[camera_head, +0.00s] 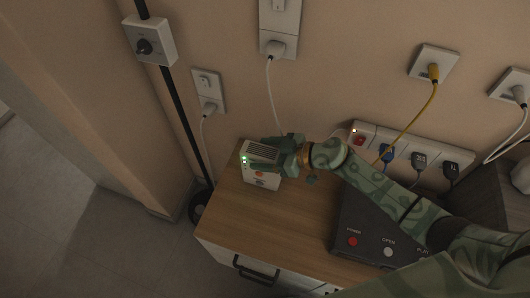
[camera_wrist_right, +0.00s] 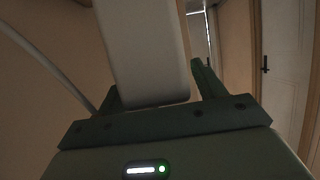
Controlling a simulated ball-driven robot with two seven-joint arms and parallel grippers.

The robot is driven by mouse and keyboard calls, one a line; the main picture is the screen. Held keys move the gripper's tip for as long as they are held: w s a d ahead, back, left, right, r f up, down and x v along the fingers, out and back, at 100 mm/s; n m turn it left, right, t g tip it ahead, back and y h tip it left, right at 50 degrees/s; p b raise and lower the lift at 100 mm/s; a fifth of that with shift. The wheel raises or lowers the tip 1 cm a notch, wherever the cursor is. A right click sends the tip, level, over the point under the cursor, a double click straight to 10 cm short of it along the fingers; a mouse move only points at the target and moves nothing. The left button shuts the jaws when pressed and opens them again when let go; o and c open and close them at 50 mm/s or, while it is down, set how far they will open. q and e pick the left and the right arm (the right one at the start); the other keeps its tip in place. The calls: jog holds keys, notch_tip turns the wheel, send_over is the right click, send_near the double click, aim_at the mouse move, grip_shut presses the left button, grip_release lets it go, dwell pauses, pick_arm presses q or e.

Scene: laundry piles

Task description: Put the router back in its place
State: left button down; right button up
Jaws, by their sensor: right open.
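The router (camera_head: 261,181) is a small white box with a vented top, an orange mark and lit green lights. It stands upright on the wooden cabinet top (camera_head: 232,208), near its back left part. My right gripper (camera_head: 274,158) is at the router, coming from the right, with its green fingers around the upper part. In the right wrist view a white rounded body, apparently the router (camera_wrist_right: 145,60), sits between the two open fingers (camera_wrist_right: 157,95). I cannot tell whether the fingers touch it. My left gripper is not in view.
A dark box with buttons (camera_head: 352,242) stands on the cabinet under my right arm. A power strip (camera_head: 440,150) with several plugs runs along the wall behind. Wall sockets (camera_head: 209,90) and a white cable (camera_head: 272,90) are behind the router. The cabinet's front left top is clear.

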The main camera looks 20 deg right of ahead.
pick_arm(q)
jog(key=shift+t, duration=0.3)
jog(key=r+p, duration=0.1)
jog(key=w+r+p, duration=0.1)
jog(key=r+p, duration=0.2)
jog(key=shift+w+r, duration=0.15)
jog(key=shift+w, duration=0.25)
pick_arm(e)
jog(key=v, duration=1.2)
jog(key=shift+a+f, duration=0.1)
